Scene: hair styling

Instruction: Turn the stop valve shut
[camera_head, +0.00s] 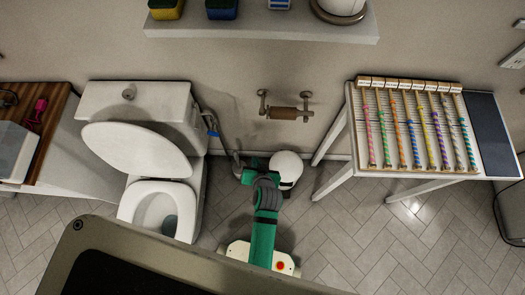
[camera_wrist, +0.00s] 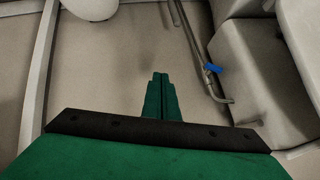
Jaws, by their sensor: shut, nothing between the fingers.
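The stop valve shows as a blue handle (camera_head: 213,133) on a grey pipe along the right side of the toilet. In the wrist view the blue handle (camera_wrist: 214,68) sits on the thin metal pipe, right of my fingers and beside the toilet's pale side. My gripper (camera_head: 240,171) is low near the wall, below and to the right of the handle in the head view. In the wrist view the two green fingers of my gripper (camera_wrist: 160,76) are together, with nothing between them. They appear apart from the handle.
The toilet (camera_head: 157,200) stands left, its lid raised. A white rounded object (camera_head: 287,168) is close to my arm's right. A paper holder (camera_head: 284,113) is on the wall above. A table (camera_head: 342,120) with colourful rods stands right. Tiled floor (camera_head: 375,235) is free in front of it.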

